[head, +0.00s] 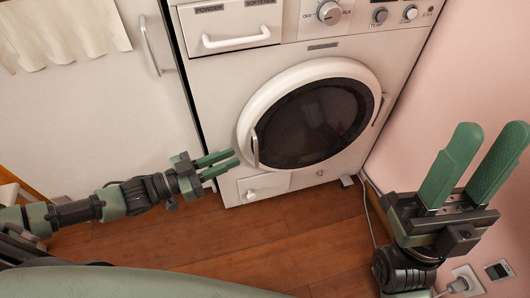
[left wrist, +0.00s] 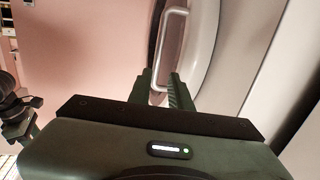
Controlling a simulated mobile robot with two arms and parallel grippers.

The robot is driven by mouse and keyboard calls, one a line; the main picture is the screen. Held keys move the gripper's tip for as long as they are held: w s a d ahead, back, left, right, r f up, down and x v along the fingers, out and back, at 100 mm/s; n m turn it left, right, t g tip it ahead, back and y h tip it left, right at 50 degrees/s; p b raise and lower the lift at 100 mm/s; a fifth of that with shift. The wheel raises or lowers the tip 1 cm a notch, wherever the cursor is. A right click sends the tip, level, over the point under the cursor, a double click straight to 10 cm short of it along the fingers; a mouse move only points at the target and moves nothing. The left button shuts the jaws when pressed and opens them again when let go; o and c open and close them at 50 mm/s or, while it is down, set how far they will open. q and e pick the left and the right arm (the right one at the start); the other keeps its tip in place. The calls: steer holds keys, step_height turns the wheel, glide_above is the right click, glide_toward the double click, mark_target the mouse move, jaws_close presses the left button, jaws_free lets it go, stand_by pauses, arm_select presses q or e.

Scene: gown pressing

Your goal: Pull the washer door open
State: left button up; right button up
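The washer (head: 220,75) stands against the back with its round door (head: 318,113) closed. The door has a white ring, dark glass and a vertical bar handle (head: 254,148) on its left side. My left gripper (head: 236,158) is just left of and slightly below the handle, its fingers open and pointing right toward it. In the left wrist view the handle (left wrist: 172,48) reaches down to between or just ahead of the fingertips (left wrist: 161,75); I cannot tell if they touch. My right gripper (head: 490,128) is raised at the right, open and empty, away from the washer.
A white cabinet (head: 75,115) with a bar handle stands left of the washer, a cloth hanging over its top. A pink wall (head: 425,110) bounds the right, with a socket and plug (head: 460,284) low down. The wooden floor (head: 270,235) before the washer is clear.

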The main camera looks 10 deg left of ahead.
arm_select(q)
steer(key=d, duration=0.1)
steer(key=b, duration=0.3)
glide_above(257, 165)
steer(key=shift+w+a, duration=0.15)
steer(key=shift+w, duration=0.15)
jaws_close()
stand_by(1.1)
